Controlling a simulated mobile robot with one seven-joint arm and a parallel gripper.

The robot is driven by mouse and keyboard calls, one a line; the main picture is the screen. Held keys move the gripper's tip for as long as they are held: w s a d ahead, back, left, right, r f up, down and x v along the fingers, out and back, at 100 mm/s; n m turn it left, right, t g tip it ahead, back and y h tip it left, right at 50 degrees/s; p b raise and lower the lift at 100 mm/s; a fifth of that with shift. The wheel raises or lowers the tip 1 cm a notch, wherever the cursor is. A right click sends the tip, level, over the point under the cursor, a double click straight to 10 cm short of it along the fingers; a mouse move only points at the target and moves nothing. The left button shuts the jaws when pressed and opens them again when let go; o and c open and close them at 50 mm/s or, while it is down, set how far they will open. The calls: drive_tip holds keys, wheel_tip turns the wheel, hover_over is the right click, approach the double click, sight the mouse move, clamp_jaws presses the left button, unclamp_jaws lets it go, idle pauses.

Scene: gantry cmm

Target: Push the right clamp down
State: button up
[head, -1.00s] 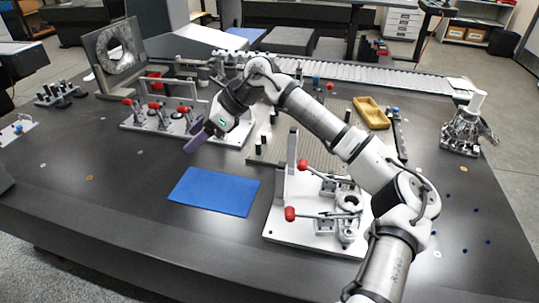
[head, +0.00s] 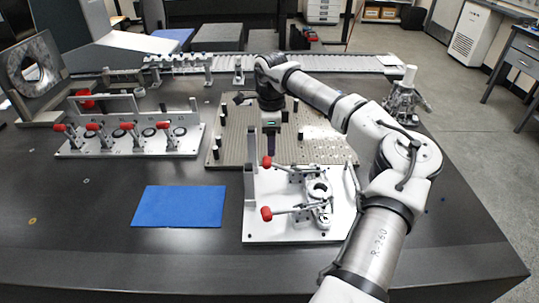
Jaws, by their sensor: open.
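A white fixture plate (head: 262,228) near the table's front holds two toggle clamps with red-tipped handles. The far clamp's red grip (head: 267,162) and the near clamp's red grip (head: 266,213) both point left. A round metal part (head: 319,189) sits by the clamps at the plate's right. Which clamp counts as the right one is not clear from this view. My gripper (head: 271,147) points down behind the far clamp's handle, over the fixture's far edge. It is open and looks empty; its gap is too small to see. Whether it touches the handle cannot be told.
An upright post (head: 250,185) stands at the fixture's left edge. A pegged plate (head: 225,150) lies behind it. A blue mat (head: 179,206) lies left. Another fixture (head: 70,148) with several red-handled clamps stands further left. The table front is clear.

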sight(270, 160)
wheel_tip(270, 160, down, 7)
drive_tip(key=shift+r+p, duration=0.1)
drive_tip(key=shift+p, duration=0.45)
